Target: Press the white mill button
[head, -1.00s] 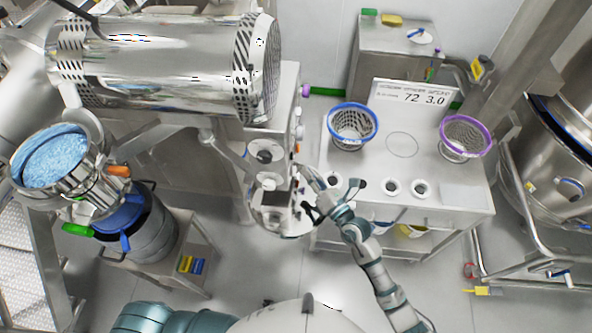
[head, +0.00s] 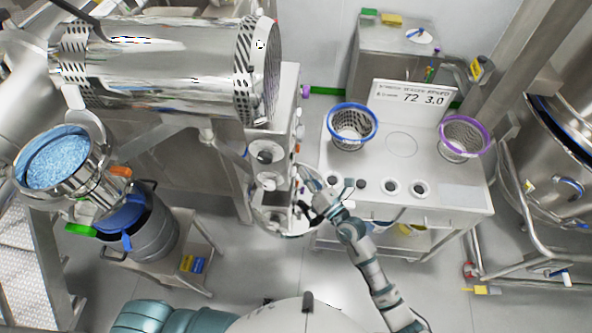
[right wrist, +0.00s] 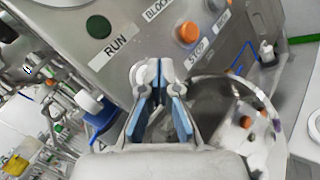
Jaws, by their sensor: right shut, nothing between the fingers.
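My right gripper (head: 303,184) is shut and empty beside the front of the steel machine's control panel (head: 298,130). In the right wrist view the closed fingers (right wrist: 159,76) point at the panel face, just below its labels. That face carries a green button (right wrist: 98,27) above a RUN label and an orange button (right wrist: 187,33) by a STOP label. A pale round-ended part (right wrist: 88,100) shows left of the fingers; I cannot tell whether it is the white mill button. No contact with a button is visible. My left gripper is out of view.
A steel table (head: 402,172) right of the panel holds a blue-rimmed basket (head: 353,122) and a purple-rimmed basket (head: 465,137). A round pan rim (head: 283,234) lies close by the right gripper. A container of blue granules (head: 55,160) is at left. Floor in front is open.

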